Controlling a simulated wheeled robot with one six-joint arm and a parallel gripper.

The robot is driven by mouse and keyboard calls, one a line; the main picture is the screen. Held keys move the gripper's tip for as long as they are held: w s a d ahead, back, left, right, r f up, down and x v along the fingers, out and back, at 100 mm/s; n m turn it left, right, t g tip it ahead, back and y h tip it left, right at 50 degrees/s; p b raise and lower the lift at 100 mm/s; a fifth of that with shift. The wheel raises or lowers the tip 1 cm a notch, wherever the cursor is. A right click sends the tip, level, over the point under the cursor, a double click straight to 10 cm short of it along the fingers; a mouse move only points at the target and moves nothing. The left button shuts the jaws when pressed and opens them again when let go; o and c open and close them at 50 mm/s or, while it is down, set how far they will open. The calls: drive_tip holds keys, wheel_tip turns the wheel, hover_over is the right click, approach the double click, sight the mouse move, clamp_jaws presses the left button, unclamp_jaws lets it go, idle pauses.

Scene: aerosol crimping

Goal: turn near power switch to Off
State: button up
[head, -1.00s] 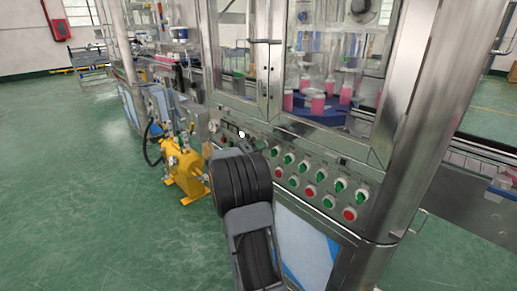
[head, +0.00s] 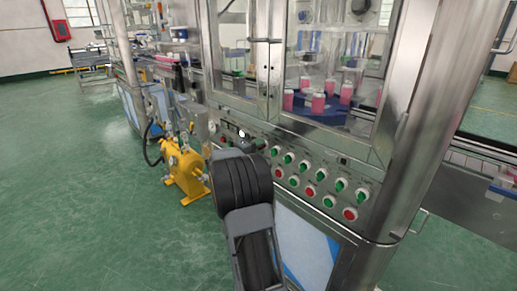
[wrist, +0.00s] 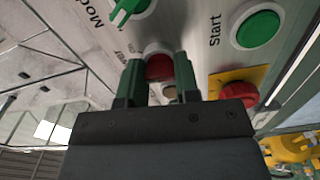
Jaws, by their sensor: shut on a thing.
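The near power switch (wrist: 159,68) is a red knob on the metal panel, with the partly hidden label "ower" beside it in the wrist view. My gripper (wrist: 158,76) has its two dark green fingers on either side of this knob and is shut on it. The exact angle of the knob is hard to tell, as the fingers cover part of it. In the head view my own arm hides the gripper and this switch.
Close by in the wrist view are a green mode switch (wrist: 128,10), a green Start button (wrist: 258,29) and a red button (wrist: 239,96) on a yellow plate. The head view shows a yellow pump (head: 186,172) left of my arm and open green floor (head: 75,210).

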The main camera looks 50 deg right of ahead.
drive_tip(key=shift+n+p, duration=1.15)
drive_tip(key=shift+n, duration=2.35)
drive_tip(key=o, duration=0.9)
drive_tip(key=a, duration=0.9)
drive_tip(key=w+a, duration=0.1)
drive_tip(key=a, duration=0.4)
drive_tip(key=shift+p, duration=0.4)
drive_tip(key=shift+n, duration=0.3)
